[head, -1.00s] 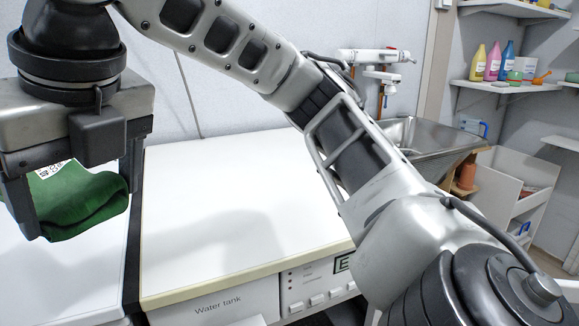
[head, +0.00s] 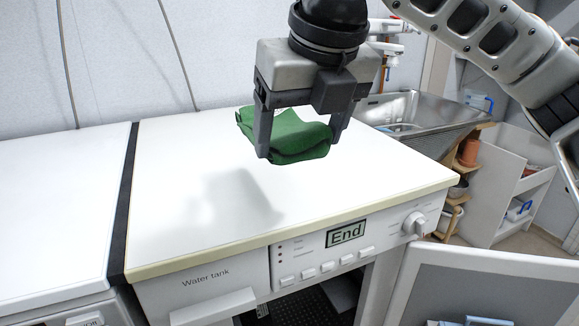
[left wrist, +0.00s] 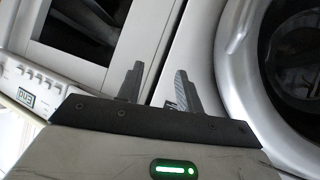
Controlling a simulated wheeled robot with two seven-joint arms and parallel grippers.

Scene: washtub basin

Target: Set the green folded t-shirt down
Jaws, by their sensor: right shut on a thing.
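The green folded t-shirt (head: 291,139) is held between the fingers of my right gripper (head: 300,146), above the white top of the machine labelled "Water tank" (head: 195,190). A soft shadow lies on that top, left of and below the shirt, so the shirt looks clear of the surface. My left gripper (left wrist: 154,85) shows in the left wrist view, with its two fingers apart and nothing between them. It faces the fronts of the machines. The left gripper is not in the head view.
A second white machine top (head: 55,200) is on the left, past a dark gap. A steel sink (head: 405,115) stands behind to the right. An open door (head: 470,285) sticks out at the lower right. The machine top around the shirt is clear.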

